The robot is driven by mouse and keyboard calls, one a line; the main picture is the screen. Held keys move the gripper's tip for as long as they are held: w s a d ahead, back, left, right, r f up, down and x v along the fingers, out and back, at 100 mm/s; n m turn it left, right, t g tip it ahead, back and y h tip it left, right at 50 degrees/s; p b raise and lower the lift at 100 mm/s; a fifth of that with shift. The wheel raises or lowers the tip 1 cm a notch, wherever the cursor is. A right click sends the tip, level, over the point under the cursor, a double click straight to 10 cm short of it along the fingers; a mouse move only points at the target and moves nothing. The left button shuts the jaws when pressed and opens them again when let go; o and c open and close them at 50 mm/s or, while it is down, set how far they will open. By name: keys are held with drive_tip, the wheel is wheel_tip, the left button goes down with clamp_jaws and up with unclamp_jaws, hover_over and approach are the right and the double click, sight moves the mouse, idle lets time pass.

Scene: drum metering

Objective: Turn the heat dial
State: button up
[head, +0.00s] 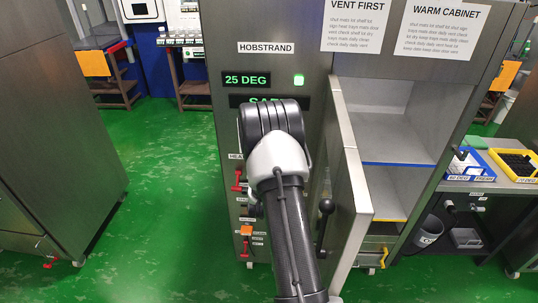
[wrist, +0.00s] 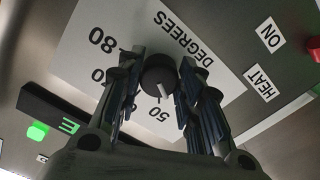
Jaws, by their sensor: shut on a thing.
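The heat dial (wrist: 157,73) is a dark round knob with a white pointer mark, on a white scale plate (wrist: 95,22) printed DEGREES, 0, 50 and 80. The pointer is directed roughly toward the 50 in the wrist view. My gripper (wrist: 158,82) has its two dark fingers on either side of the knob, shut on it. In the head view, my arm's wrist hides the dial and the gripper. A green display (head: 246,79) on the HOBSTRAND cabinet reads 25 DEG. A second display (head: 240,101) below it is partly covered by my arm.
A green lamp (head: 298,79) is lit beside the display. The cabinet door (head: 350,200) stands open right of my arm, with a black handle (head: 325,206). Red levers (head: 238,179) are on the panel at left. Green floor (head: 150,200) is clear at left.

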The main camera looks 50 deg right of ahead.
drive_tip(key=m+b, duration=0.1)
drive_tip(key=m, duration=0.5)
drive_tip(key=m+b, duration=0.1)
drive_tip(key=m, duration=0.5)
drive_tip(key=shift+w+a+r+b, duration=0.1)
drive_tip(key=shift+w+a+b, duration=0.1)
drive_tip(key=shift+b, duration=0.2)
drive_tip(key=shift+m, duration=0.3)
drive_tip(key=o, duration=1.1)
drive_tip(key=shift+c, duration=0.2)
drive_tip(key=shift+s, duration=0.1)
drive_tip(key=v, duration=1.1)
drive_tip(key=shift+s+a, duration=0.2)
drive_tip(key=shift+a, duration=0.2)
